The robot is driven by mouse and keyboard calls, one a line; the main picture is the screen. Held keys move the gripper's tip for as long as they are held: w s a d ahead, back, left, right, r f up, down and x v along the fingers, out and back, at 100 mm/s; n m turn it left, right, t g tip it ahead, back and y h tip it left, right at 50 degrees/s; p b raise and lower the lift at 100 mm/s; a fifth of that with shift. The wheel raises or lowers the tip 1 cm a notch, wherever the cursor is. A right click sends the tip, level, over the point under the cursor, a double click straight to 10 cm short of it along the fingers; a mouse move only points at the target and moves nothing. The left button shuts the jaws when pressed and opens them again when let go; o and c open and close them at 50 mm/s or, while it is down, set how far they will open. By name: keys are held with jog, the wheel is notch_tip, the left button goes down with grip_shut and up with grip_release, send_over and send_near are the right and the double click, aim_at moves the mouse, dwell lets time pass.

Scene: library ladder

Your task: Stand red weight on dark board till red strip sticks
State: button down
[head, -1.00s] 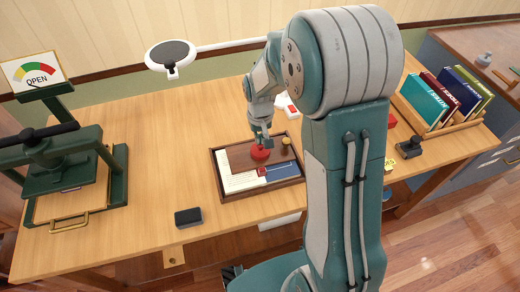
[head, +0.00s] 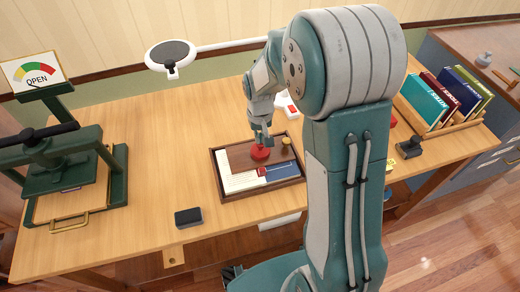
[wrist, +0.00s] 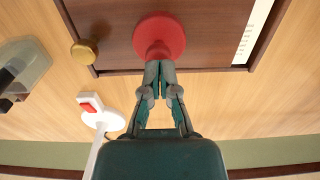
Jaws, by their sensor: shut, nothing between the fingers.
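The red weight (head: 260,152) has a round base and a narrower knob, and stands upright on the bare brown floor of a framed wooden tray (head: 222,180). In the wrist view the weight (wrist: 158,28) is just beyond my fingertips. My gripper (head: 264,140) is shut and empty at the weight's knob; I cannot tell whether it touches. A dark blue board (head: 283,171) lies in the tray's near part, beside a white printed sheet (head: 240,181). A small red strip (head: 262,171) shows at the board's left end. The weight is apart from the board.
A brass knob (head: 286,141) stands in the tray's far right corner. A black block (head: 188,217) lies near the front edge. A green press (head: 60,170) stands left, books (head: 445,95) right. A white lamp (head: 170,55) reaches over the back. The table left of the tray is clear.

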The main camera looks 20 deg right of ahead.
jog(key=shift+r, duration=3.1)
jog(key=s+r+t, duration=0.2)
jog(key=s+r, duration=0.5)
jog(key=s, duration=0.3)
jog(key=s+r+t, duration=0.3)
jog(key=s+r, duration=0.4)
jog(key=s, duration=0.4)
jog(key=shift+r+t, duration=0.2)
jog(key=shift+t, duration=0.1)
jog(key=shift+w, duration=0.1)
dwell(0.6)
